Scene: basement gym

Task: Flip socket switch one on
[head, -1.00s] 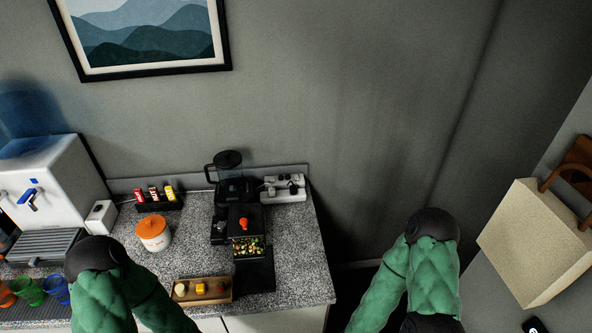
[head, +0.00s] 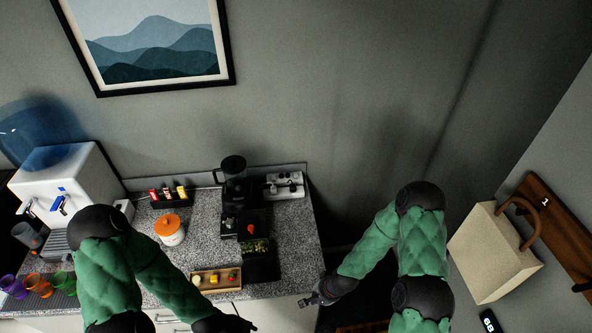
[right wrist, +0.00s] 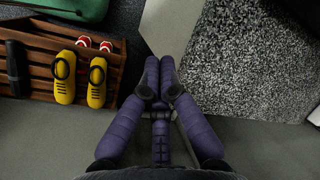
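The white socket strip (head: 284,186) lies at the back right of the speckled counter, against the wall, with dark plugs in it. Its separate switches are too small to tell apart. My right gripper (head: 309,301) is in front of the counter's right edge, well short of the strip and lower in the picture. In the right wrist view the right gripper's fingers (right wrist: 159,78) are together with nothing between them. My left gripper (head: 240,325) is at the bottom edge of the head view, in front of the counter, partly cut off. Whether it is open is not clear.
A black coffee machine (head: 236,185) stands just left of the strip. An orange-lidded jar (head: 170,231), a wooden tray (head: 208,288) and a water dispenser (head: 64,184) are further left.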

